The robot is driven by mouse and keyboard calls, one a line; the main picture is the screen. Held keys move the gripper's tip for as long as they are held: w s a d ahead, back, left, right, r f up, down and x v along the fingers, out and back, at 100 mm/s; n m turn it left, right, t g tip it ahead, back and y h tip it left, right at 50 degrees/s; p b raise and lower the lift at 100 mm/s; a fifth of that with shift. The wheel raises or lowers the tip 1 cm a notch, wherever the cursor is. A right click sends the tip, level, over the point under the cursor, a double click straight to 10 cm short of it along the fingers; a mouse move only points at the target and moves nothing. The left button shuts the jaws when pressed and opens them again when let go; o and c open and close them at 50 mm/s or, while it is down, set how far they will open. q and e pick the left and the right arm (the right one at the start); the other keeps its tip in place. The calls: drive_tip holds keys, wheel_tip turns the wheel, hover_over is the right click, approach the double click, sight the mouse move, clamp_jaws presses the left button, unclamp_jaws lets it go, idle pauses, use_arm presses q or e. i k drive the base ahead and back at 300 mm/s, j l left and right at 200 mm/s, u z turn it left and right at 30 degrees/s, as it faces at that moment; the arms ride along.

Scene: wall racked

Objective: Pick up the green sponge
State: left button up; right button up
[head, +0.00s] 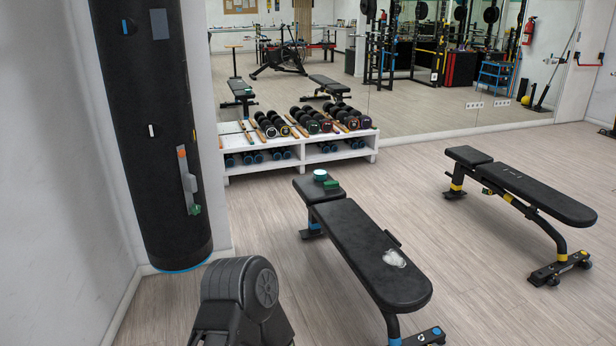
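A small dark green block (332,185), which looks like a sponge, lies on the short seat pad of the near black bench (355,239). A round teal and white item (320,175) sits right behind it. Another small green thing (195,210) is at the lower end of a grey strip (188,178) on the black hanging bag (155,120); it is too small to tell what it is. Neither of my grippers is in view. A dark part that looks like my own arm shows at the bottom left, well in front of the bench.
A crumpled whitish clear item (394,258) lies on the bench's long pad. A second bench (525,190) stands to the right. A white rack (300,155) with several dumbbells stands behind, before a mirror. Wooden floor (420,205) is free between the benches.

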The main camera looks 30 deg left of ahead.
sight(333, 185)
drive_tip(key=i+j+u, duration=0.15)
drive_tip(key=i+j, duration=0.3)
drive_tip(key=i+j+u, duration=0.1)
drive_tip(key=i+j, duration=0.3)
drive_tip(key=i, duration=0.15)
drive_tip(key=i+j+u, duration=0.15)
drive_tip(key=i+j, duration=0.2)
drive_tip(key=i, duration=0.15)
drive_tip(key=i+j+u, duration=0.15)
drive_tip(key=i+j, duration=0.15)
drive_tip(key=i, duration=0.25)
